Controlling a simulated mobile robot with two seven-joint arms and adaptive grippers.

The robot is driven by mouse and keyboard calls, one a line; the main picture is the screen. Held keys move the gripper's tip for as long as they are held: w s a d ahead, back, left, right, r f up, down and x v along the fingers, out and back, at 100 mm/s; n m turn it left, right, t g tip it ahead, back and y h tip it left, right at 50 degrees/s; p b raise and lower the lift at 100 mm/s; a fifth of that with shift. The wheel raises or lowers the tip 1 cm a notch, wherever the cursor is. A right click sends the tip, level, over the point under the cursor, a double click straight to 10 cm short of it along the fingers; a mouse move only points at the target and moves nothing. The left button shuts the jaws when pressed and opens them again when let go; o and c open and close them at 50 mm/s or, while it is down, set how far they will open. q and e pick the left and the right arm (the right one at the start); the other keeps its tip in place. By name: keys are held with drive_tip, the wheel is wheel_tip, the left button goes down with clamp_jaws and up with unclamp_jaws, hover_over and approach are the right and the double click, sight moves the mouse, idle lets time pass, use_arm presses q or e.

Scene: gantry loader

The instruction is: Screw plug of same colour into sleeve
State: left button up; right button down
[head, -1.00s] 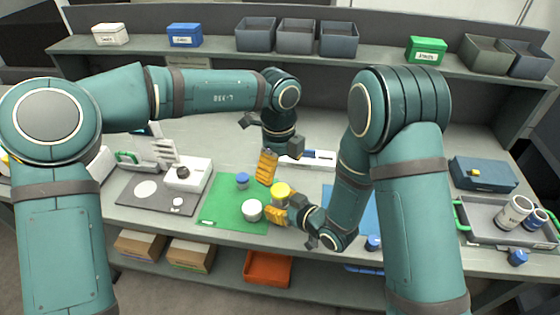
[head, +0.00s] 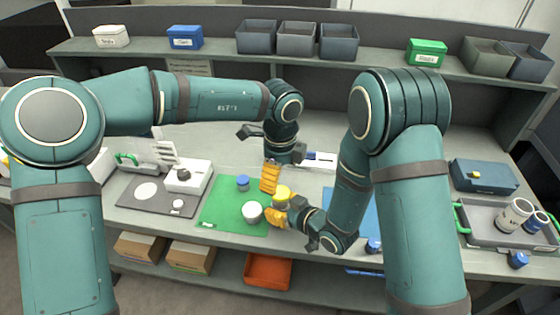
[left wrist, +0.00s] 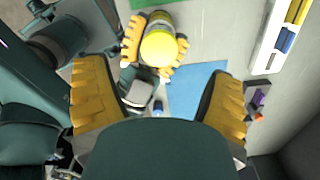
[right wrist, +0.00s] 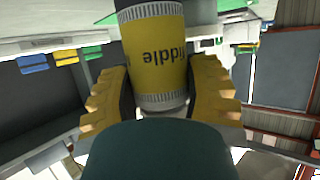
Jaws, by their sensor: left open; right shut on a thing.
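My left gripper (head: 270,178) is open and empty, just above and behind the yellow top. In the left wrist view its fingers (left wrist: 157,75) stand wide apart. A blue plug (head: 242,183) and a white round piece (head: 252,210) are on the mat.
A grey tray with green handles (head: 480,232) at right holds a white-banded sleeve (head: 514,213) and a blue-banded one (head: 537,220). A blue piece (head: 518,260) lies before it. A white fixture (head: 188,176) stands left. A blue mat (head: 357,212) lies partly behind my right arm.

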sight(281, 191)
use_arm(q)
wheel_tip(281, 191, down, 7)
drive_tip(key=shift+f, duration=0.1)
idle(0.4)
drive_tip(key=c, duration=1.4)
drive_tip(key=m, duration=0.9)
drive_tip(key=shift+d+m, duration=0.1)
drive_tip(key=shift+m, duration=0.2)
drive_tip(key=m, duration=0.4)
drive_tip(key=shift+w, duration=0.1)
drive_tip(key=o, duration=1.2)
